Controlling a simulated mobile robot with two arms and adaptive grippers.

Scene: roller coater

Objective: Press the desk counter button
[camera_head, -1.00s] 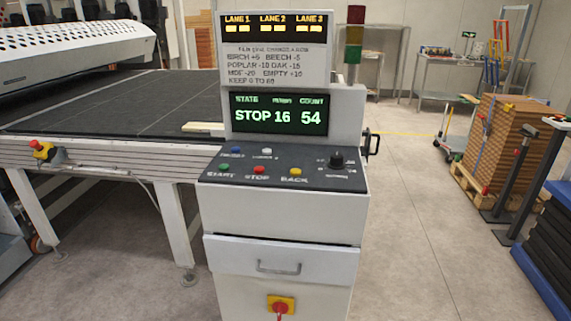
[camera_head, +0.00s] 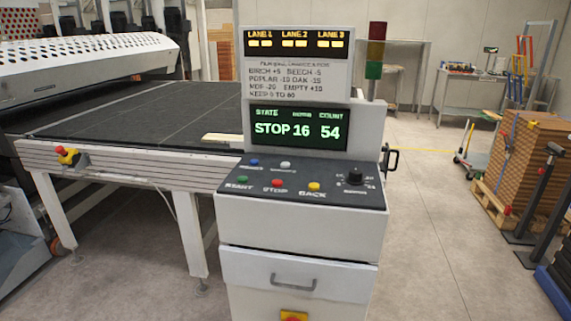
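The control console (camera_head: 303,230) stands in the middle of the head view. Its dark sloping desk (camera_head: 322,190) bears a blue button (camera_head: 254,162) and a white button (camera_head: 285,165) in the back row, with labels too small to read surely. In front are a green START button (camera_head: 243,180), a red STOP button (camera_head: 277,183) and a yellow BACK button (camera_head: 314,187). A black knob (camera_head: 355,176) sits at the right. The screen (camera_head: 297,130) reads STOP, 16 and COUNT 54. Neither gripper is in view.
A conveyor table (camera_head: 120,115) adjoins the console at the left, with a red emergency button (camera_head: 66,154) on its edge. A pallet of stacked boards (camera_head: 530,160) stands at the right. A signal tower (camera_head: 375,50) rises behind the console.

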